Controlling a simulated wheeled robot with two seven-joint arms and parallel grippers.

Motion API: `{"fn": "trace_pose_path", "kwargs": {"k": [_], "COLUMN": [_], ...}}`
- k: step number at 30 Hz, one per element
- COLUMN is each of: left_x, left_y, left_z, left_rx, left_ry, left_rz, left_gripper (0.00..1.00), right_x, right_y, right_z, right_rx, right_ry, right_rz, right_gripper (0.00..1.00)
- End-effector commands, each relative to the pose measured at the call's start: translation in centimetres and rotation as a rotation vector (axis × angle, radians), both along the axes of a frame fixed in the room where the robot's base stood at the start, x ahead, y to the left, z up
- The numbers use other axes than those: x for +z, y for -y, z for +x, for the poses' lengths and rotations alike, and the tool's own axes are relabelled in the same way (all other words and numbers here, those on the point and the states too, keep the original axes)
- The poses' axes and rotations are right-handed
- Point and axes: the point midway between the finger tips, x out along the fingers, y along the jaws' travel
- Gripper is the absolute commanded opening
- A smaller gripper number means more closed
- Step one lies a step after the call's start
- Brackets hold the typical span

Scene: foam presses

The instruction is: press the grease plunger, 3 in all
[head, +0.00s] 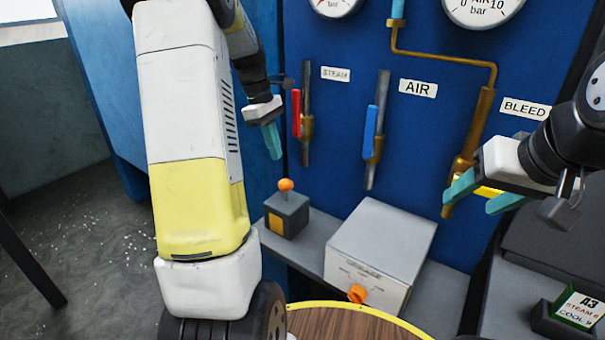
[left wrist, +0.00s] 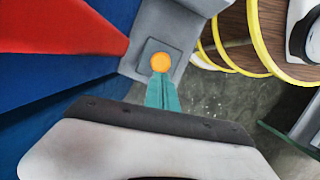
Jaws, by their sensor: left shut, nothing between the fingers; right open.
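The orange ball-topped plunger (head: 286,185) stands upright on a small grey box (head: 290,217) with a yellow front plate. My left gripper (head: 272,141) is shut and empty, with its teal fingers pointing down above the plunger, apart from it in the head view. In the left wrist view the orange ball (left wrist: 160,62) shows just beyond the fingertips (left wrist: 163,82). My right gripper (head: 482,194) is open at the right, by the yellow handle (head: 490,190) under the BLEED label; I cannot tell whether it touches.
A larger grey box (head: 385,235) labelled GREASE, with an orange knob (head: 357,293), stands right of the small box. Red (head: 296,113) and blue (head: 370,131) valve handles stick out from the blue panel. A yellow-rimmed wooden round top (head: 345,325) lies in front.

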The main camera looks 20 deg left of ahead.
Motion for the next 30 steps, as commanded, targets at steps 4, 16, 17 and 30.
{"fn": "trace_pose_path", "kwargs": {"k": [4, 16, 17, 30], "left_x": [-1.6, -5.8, -5.9, -6.3], "left_y": [0.5, 1.5, 1.5, 1.6], "left_z": [-0.2, -0.3, -0.3, -0.3], "left_rx": [-0.001, 0.000, 0.000, 0.000], "left_ry": [-0.003, -0.002, -0.002, -0.001], "left_rz": [-0.002, -0.001, -0.001, -0.001], "left_gripper": [0.00, 0.00, 0.00, 0.00], "right_x": [0.0, 0.0, 0.0, 0.0], "right_y": [0.0, 0.0, 0.0, 0.0], "right_z": [0.0, 0.0, 0.0, 0.0], "right_rx": [0.000, 0.000, 0.000, 0.000], "right_ry": [0.000, 0.000, 0.000, 0.000], "right_rz": [0.000, 0.000, 0.000, 0.000], "right_gripper": [0.56, 0.56, 0.56, 0.56]}}
